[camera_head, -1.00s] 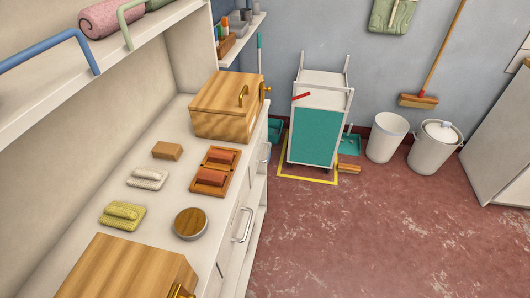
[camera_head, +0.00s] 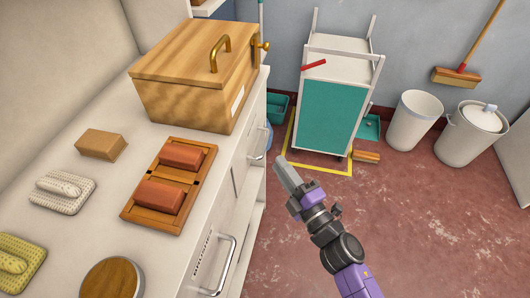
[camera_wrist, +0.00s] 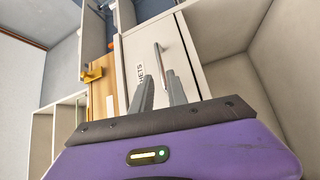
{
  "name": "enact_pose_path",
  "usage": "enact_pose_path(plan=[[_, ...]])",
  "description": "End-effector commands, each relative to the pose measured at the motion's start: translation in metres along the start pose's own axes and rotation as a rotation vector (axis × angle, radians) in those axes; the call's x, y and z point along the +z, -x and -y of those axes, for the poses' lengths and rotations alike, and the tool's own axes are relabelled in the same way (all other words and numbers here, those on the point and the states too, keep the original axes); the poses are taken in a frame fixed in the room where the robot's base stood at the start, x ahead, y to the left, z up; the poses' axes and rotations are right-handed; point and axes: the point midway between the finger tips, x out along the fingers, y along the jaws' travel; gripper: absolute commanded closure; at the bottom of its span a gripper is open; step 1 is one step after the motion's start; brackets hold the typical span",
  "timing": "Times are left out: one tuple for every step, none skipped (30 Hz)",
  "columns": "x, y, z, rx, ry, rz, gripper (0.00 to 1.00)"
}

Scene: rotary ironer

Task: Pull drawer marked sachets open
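The drawer looks shut. My gripper (camera_wrist: 160,76) is open, its two fingers apart with nothing between them. In the head view my gripper (camera_head: 281,162) is out in front of the cabinet, to the right of the far bar handle (camera_head: 258,143) and apart from it. The label there is not readable.
A wooden box (camera_head: 190,95) with brass fittings stands on the counter (camera_head: 90,205) above the far handle. A nearer bar handle (camera_head: 225,265) sits on the same cabinet front. A teal-fronted cart (camera_head: 327,115) stands beyond my gripper.

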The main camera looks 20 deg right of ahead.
Motion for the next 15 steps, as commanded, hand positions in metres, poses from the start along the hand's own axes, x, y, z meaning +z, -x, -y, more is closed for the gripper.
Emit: enact_pose_path(plan=[[0.002,-0.007,0.004,0.005,0.02,-0.003,0.81],[0.002,-0.01,0.004,0.006,0.029,-0.004,0.81],[0.002,-0.014,0.004,0.008,0.037,-0.005,0.81],[0.002,-0.017,0.003,0.009,0.042,-0.006,0.81],[0.002,-0.019,0.003,0.009,0.044,-0.006,0.81],[0.002,-0.024,0.002,0.009,0.046,-0.006,0.81],[0.002,-0.027,0.002,0.01,0.046,-0.006,0.81],[0.002,-0.031,0.002,0.01,0.045,-0.006,0.81],[0.002,-0.037,0.001,0.01,0.045,-0.005,0.81],[0.002,-0.042,0.001,0.01,0.045,-0.005,0.81],[0.003,-0.047,0.001,0.009,0.045,-0.005,0.81],[0.003,-0.053,0.001,0.01,0.045,-0.005,0.81],[0.003,-0.058,0.001,0.01,0.044,-0.005,0.81],[0.002,-0.062,0.001,0.01,0.043,-0.005,0.81],[0.002,-0.068,0.001,0.01,0.043,-0.005,0.81]])
